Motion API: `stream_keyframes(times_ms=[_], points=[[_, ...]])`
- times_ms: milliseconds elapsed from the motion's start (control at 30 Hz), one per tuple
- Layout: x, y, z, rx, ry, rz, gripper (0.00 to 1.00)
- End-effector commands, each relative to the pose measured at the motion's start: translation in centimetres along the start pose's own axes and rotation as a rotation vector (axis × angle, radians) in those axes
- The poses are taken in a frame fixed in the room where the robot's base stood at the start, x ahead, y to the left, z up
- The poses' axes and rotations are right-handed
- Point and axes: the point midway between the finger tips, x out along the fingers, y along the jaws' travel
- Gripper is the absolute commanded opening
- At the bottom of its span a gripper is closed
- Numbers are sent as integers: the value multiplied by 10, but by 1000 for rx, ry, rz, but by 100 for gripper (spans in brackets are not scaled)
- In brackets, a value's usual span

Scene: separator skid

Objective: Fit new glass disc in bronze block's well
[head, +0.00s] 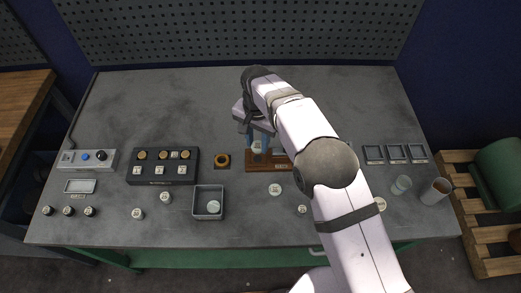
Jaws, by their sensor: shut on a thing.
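The bronze block (222,160) is a small brown square left of the middle of the bench, with a dark round well in its top. My gripper (258,146) is to the right of the block, low over a brown rack (256,166). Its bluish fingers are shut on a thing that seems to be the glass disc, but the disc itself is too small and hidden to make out. I cannot tell whether it is clear of the rack. My arm hides part of the rack's right side.
A grey square tray (196,213) with a pale disc (213,206) stands in front of the block. A dark box (164,167) with bronze knobs is to the left. Several small labelled pots stand along the front. Three dark trays (397,153) and cups (436,192) are at right. The back is clear.

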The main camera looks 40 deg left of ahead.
Motion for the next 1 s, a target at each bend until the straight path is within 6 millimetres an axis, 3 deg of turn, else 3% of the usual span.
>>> stream_keyframes(times_ms=[467,1000], points=[[5,-2,-2,-59,-1,1,10],[44,-2,-2,-58,0,0,10]])
